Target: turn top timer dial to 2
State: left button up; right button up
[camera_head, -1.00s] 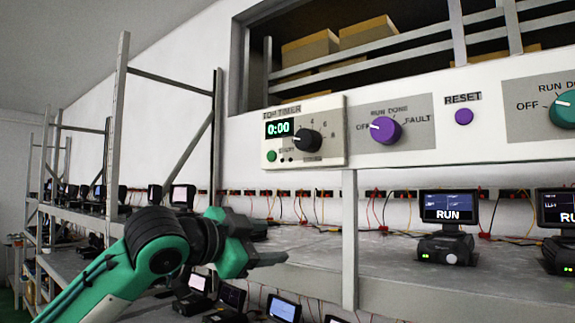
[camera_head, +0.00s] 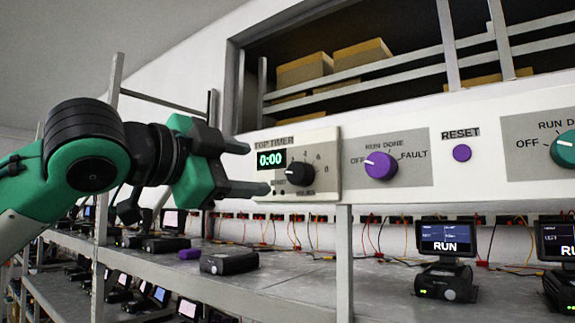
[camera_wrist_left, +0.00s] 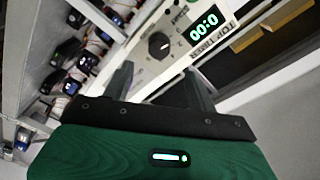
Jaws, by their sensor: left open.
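The top timer panel (camera_head: 325,150) is a pale box at the left end of the white control strip. Its black dial (camera_head: 299,173) has a white pointer line directed left, and its green display (camera_head: 271,159) reads 0:00. My left gripper (camera_head: 258,168) is open and empty, just left of the panel, its fingers toward the dial and apart from it. It partly hides the panel's left edge. In the left wrist view the dial (camera_wrist_left: 160,45) shows ahead, beyond and between the fingertips (camera_wrist_left: 158,80). My right gripper does not show.
Right of the timer are a purple selector knob (camera_head: 381,165), a purple reset button (camera_head: 462,153) and a teal knob (camera_head: 565,149). Below is a grey shelf (camera_head: 380,290) with devices, including a RUN monitor (camera_head: 446,237), and wires. A post (camera_head: 344,262) stands under the panel.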

aim_at(293, 174)
pick_arm(q)
jog(key=p+x, duration=0.3)
jog(key=x, duration=0.5)
jog(key=shift+w+d+r, duration=0.1)
jog(key=shift+w+d, duration=0.05)
jog(key=shift+d, duration=0.05)
jog(key=shift+w+d+p, duration=0.4)
jog(key=shift+w+d, duration=0.05)
jog(key=shift+w, duration=0.1)
jog(key=shift+c, duration=0.5)
jog(key=c, duration=0.9)
jog(key=shift+r+m+p, duration=0.1)
jog(key=shift+m+p, duration=0.9)
jog(key=shift+p, duration=0.1)
jog(key=shift+m+p, duration=1.05)
jog(key=shift+m, duration=0.05)
jog(key=shift+m+p, duration=0.4)
jog(key=shift+m, duration=0.3)
jog(key=shift+m+y, duration=0.3)
jog(key=shift+m, duration=0.7)
